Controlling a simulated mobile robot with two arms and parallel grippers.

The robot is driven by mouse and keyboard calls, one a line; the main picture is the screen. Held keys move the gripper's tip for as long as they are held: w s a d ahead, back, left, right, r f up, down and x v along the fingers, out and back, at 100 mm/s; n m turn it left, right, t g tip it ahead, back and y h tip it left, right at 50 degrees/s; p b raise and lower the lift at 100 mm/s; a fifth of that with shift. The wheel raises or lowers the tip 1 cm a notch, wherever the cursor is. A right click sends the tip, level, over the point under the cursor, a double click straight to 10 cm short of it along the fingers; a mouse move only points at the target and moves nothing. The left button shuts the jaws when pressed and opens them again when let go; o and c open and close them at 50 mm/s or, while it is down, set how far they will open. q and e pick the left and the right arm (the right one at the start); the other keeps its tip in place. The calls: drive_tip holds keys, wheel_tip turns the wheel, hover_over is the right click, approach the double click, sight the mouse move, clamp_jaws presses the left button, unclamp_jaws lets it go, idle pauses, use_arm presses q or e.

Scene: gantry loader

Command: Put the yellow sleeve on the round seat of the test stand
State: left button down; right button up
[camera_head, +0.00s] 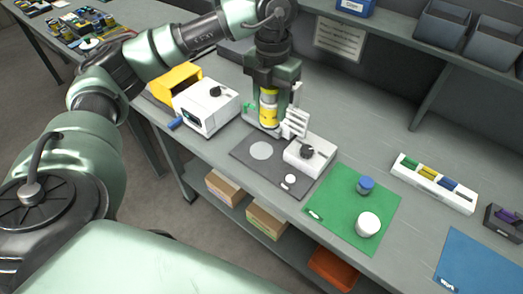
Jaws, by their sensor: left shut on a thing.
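The yellow sleeve (268,116) is upright in my left gripper (269,90), which points down and is shut on it. The sleeve has a lighter band near its top. It shows just behind the test stand's dark base plate (244,150), and I cannot tell its height above the surface. The round seat (261,151) is a bare light grey disc on that plate, in front of and slightly left of the sleeve. A white box with a dark knob (316,156) stands at the plate's right side. My right gripper is not in view.
A white instrument (207,107) and a yellow case (174,84) stand left of the stand. Pale upright fins (295,123) stand close right of the sleeve. A green mat (338,205) holds a blue-topped piece (366,185) and a white cup (368,224).

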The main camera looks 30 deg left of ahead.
use_arm(q)
drive_tip(key=w+a+r+n, duration=0.3)
drive_tip(key=a+n, duration=0.2)
drive_tip(key=n, duration=1.3)
wheel_tip(320, 180, down, 19)
drive_tip(key=p, duration=0.4)
drive_tip(key=shift+w+d+f, duration=0.1)
drive_tip(key=shift+d+f, duration=0.05)
drive_tip(key=shift+f, duration=0.25)
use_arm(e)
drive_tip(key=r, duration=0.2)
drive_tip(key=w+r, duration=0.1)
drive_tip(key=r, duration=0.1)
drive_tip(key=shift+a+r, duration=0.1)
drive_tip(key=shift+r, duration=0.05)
use_arm(q)
drive_tip(key=shift+f, duration=0.2)
drive_tip(key=c, duration=0.7)
unclamp_jaws()
drive_tip(key=shift+c, duration=0.2)
